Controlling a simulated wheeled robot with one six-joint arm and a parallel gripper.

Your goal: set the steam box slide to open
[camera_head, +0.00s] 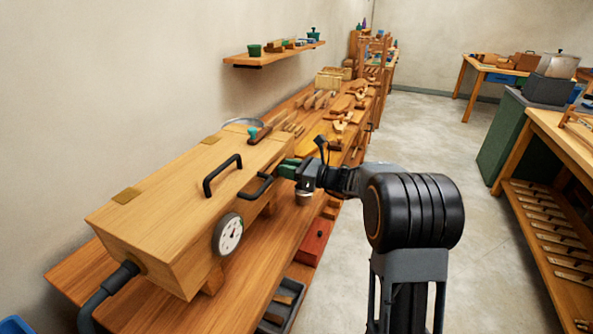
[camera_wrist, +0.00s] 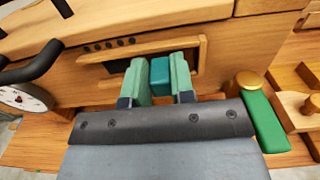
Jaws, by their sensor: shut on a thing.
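The steam box (camera_head: 175,210) is a long wooden chest on the bench, with black handles and a round dial on its front. In the wrist view the box front (camera_wrist: 225,55) has a framed dark slot with a row of small holes above it. A teal block (camera_wrist: 160,75), which looks like the slide's knob, stands at this slot. My gripper (camera_wrist: 158,66) has its green fingers on both sides of the teal block, shut on it. In the head view my gripper (camera_head: 287,169) is at the right end of the box front; the slide is hidden there.
The dial (camera_head: 229,233) and a black front handle (camera_head: 256,187) are close to my gripper. A green bar (camera_wrist: 265,122) with a round wooden knob lies to the right in the wrist view. The bench behind holds several wooden tools.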

